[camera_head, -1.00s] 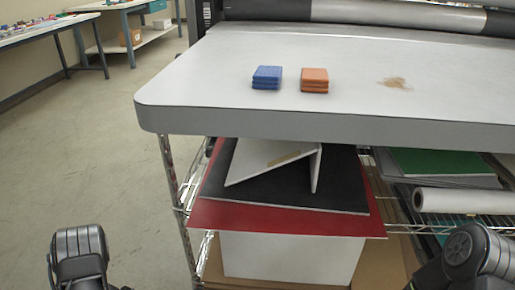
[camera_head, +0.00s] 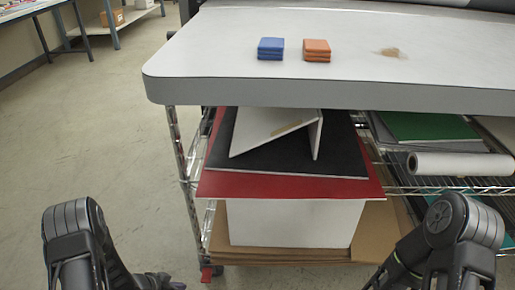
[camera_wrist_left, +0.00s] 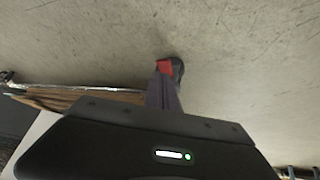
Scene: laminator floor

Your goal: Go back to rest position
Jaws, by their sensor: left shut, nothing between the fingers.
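My left arm comes in at the lower left of the head view. Only a small part of my left gripper (camera_head: 168,283) shows there, at the bottom edge. In the left wrist view its fingers (camera_wrist_left: 164,92) are together with nothing between them, pointing over bare floor toward a red and black caster (camera_wrist_left: 170,68). My right arm shows at the lower right of the head view, but its gripper is out of the picture.
A white-topped table (camera_head: 240,88) holds a blue stack (camera_head: 270,48), an orange stack (camera_head: 316,50) and a brown smudge. The wire shelf below holds red (camera_head: 290,187) and black boards, a white roll (camera_head: 460,164) and a white box (camera_head: 295,222). Floor (camera_head: 90,130) on the left is clear.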

